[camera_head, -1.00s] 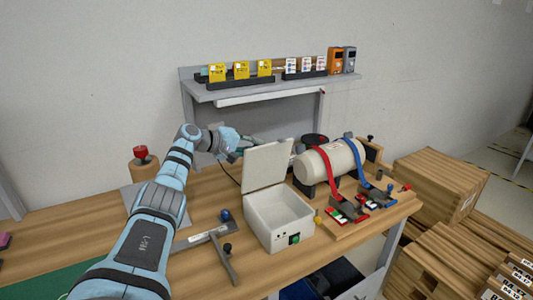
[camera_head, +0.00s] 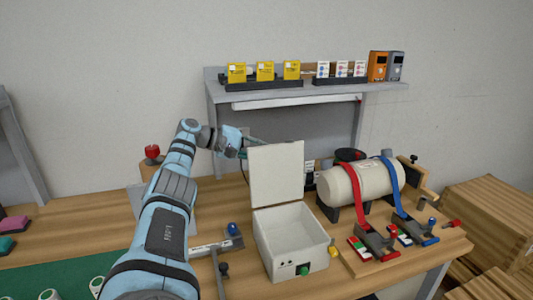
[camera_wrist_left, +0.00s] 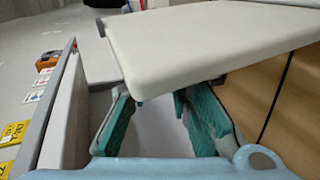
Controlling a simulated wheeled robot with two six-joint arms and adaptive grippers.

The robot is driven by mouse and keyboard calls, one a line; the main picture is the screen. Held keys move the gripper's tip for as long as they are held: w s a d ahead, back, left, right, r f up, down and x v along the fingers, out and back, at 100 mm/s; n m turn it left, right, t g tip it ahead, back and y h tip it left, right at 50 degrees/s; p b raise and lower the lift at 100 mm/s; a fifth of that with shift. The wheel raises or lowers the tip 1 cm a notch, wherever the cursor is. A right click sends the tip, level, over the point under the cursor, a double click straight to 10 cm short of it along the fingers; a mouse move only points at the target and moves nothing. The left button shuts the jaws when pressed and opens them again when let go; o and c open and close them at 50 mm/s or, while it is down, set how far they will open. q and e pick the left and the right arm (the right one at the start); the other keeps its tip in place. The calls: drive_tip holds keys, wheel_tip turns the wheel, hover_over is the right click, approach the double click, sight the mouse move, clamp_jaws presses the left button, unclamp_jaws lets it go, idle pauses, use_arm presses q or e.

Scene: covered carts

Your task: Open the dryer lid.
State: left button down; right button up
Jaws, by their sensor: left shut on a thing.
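The dryer is a white box (camera_head: 298,263) with a green button on its front. Its white lid (camera_head: 277,173) stands about upright at the back edge, and the empty inside shows. My left gripper (camera_head: 247,146) is at the lid's upper left corner, partly hidden behind it. In the left wrist view the lid (camera_wrist_left: 210,45) fills the upper part, across the teal fingers of the gripper (camera_wrist_left: 153,98). The fingers are shut on the lid's edge; the exact contact is hard to see. My right gripper is not in view.
A cream tank (camera_head: 350,190) with red and blue straps stands right of the dryer. A grey shelf (camera_head: 310,93) with yellow boxes is behind. A metal bracket (camera_head: 214,248) lies left of the dryer. Wooden crates (camera_head: 497,213) stand at the right.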

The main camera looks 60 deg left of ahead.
use_arm(q)
drive_tip(key=shift+f, duration=0.2)
drive_tip(key=c, duration=1.7)
unclamp_jaws()
drive_tip(key=shift+o, duration=1.2)
drive_tip(key=shift+a, duration=0.15)
drive_tip(key=v, duration=1.1)
drive_tip(key=shift+s+a+r, duration=0.15)
drive_tip(key=shift+s+r, duration=0.1)
drive_tip(key=shift+s, duration=0.1)
